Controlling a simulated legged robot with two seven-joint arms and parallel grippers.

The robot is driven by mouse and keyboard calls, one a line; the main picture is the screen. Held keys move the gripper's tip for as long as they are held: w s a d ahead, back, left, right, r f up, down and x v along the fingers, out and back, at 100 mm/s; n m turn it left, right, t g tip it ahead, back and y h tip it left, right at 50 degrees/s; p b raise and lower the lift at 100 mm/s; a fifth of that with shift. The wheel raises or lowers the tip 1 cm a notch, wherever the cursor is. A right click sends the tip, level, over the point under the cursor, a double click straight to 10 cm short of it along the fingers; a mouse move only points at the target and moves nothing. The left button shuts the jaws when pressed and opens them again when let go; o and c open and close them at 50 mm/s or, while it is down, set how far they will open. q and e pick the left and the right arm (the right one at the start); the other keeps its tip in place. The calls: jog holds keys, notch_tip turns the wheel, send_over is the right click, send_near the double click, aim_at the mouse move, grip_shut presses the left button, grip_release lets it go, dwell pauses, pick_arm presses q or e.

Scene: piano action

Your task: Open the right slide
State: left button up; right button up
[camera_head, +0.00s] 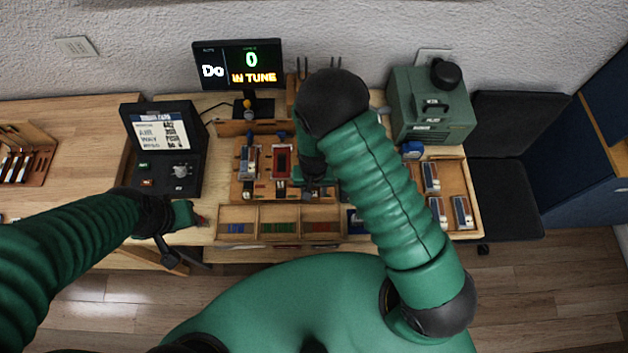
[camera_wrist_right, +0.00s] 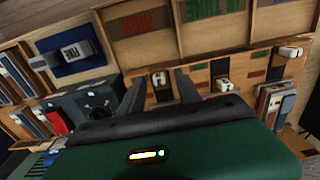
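The wooden action board (camera_head: 263,186) stands at the middle of the bench. In the right wrist view a small white-topped block (camera_wrist_right: 160,78), perhaps the right slide, shows between my right fingers. Another such block (camera_wrist_right: 222,85) sits beside it. My right gripper (camera_head: 313,180) is over the right part of the board and hides that part in the head view. In the wrist view its two fingers (camera_wrist_right: 161,75) are apart, with no visible grip on the block; contact is unclear. My left gripper (camera_head: 196,217) is low near the bench's front edge, its finger opening unclear.
Felt trays (camera_head: 279,228) line the board's front. A monitor (camera_head: 240,66) reading "IN TUNE" stands behind. A dark control box (camera_head: 165,149) is left, a green machine (camera_head: 430,105) back right. Several grey-topped blocks (camera_head: 431,177) lie at the right.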

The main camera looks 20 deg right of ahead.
notch_tip(320, 180, up, 16)
jog(key=b, duration=0.1)
jog(key=shift+d+f, duration=0.15)
jog(key=s+d+f+n+t+b, duration=0.2)
jog(key=s+d+f+b, duration=0.3)
jog(key=b, duration=0.5)
jog(key=s+d+n, duration=0.1)
jog(key=s+d, duration=0.1)
jog(key=shift+s+t, duration=0.3)
jog(key=shift+s, duration=0.05)
jog(key=shift+s, duration=0.15)
jog(key=shift+d, duration=0.2)
jog(key=shift+a, duration=0.1)
